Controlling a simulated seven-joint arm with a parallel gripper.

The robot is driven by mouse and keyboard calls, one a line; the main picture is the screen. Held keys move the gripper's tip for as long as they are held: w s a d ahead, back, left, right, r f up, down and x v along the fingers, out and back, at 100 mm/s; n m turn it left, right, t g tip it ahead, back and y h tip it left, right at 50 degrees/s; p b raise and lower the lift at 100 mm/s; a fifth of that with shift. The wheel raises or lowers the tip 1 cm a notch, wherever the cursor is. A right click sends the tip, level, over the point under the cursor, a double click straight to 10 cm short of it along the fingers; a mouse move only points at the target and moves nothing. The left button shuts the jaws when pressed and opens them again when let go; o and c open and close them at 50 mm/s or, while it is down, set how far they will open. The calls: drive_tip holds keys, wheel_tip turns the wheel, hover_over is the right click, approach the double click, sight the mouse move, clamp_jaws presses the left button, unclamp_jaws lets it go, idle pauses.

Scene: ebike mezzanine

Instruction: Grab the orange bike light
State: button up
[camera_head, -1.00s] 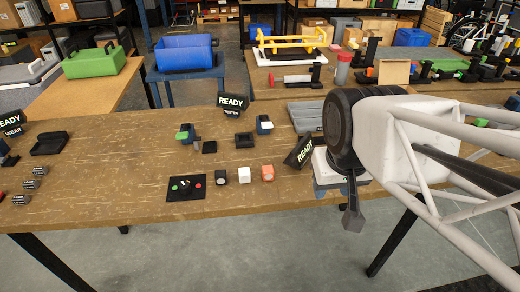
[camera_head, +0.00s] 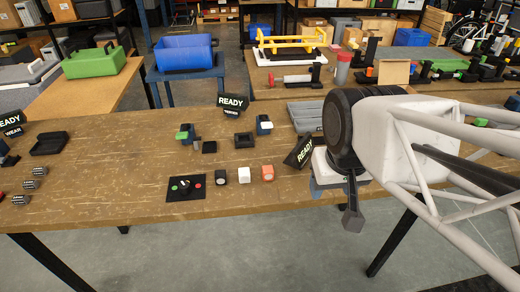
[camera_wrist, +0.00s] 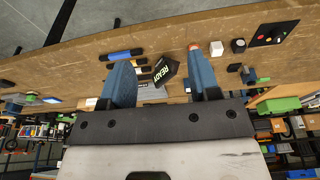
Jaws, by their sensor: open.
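The orange bike light (camera_head: 268,173) is a small orange block with a pale top, standing on the wooden table (camera_head: 100,190) at the right end of a short row. In the wrist view the light (camera_wrist: 193,46) shows only partly, just beyond the tip of the right-hand finger. My gripper (camera_wrist: 158,65) is open and empty, its two blue-grey fingers spread wide. In the head view my gripper (camera_head: 353,207) hangs at the table's front edge, to the right of the light and apart from it.
A white block (camera_head: 243,174) and a black block (camera_head: 219,176) stand left of the light. A black panel with coloured buttons (camera_head: 186,187) lies beyond them. A tilted READY sign (camera_head: 299,152) stands between the light and my arm. The table's left-middle is clear.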

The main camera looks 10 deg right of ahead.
drive_tip(key=shift+o, duration=0.9)
drive_tip(key=m+t+y, duration=0.2)
drive_tip(key=m+t, duration=0.6)
drive_tip(key=m, duration=1.7)
approach(268, 173)
drive_tip(key=f+m+t, duration=0.1)
drive_tip(key=m, duration=0.2)
drive_tip(key=w+m+h, duration=0.1)
drive_tip(key=m, duration=0.2)
drive_tip(key=w+a+f+m+t, duration=0.1)
drive_tip(key=m, duration=0.2)
drive_tip(key=shift+w+a+f+t+h, duration=0.1)
drive_tip(key=shift+w+f+t+h, duration=0.05)
drive_tip(key=shift+f+t+h, duration=0.2)
drive_tip(key=shift+w+f+m, duration=0.2)
drive_tip(key=shift+f+m, duration=0.25)
drive_tip(key=shift+m, duration=0.45)
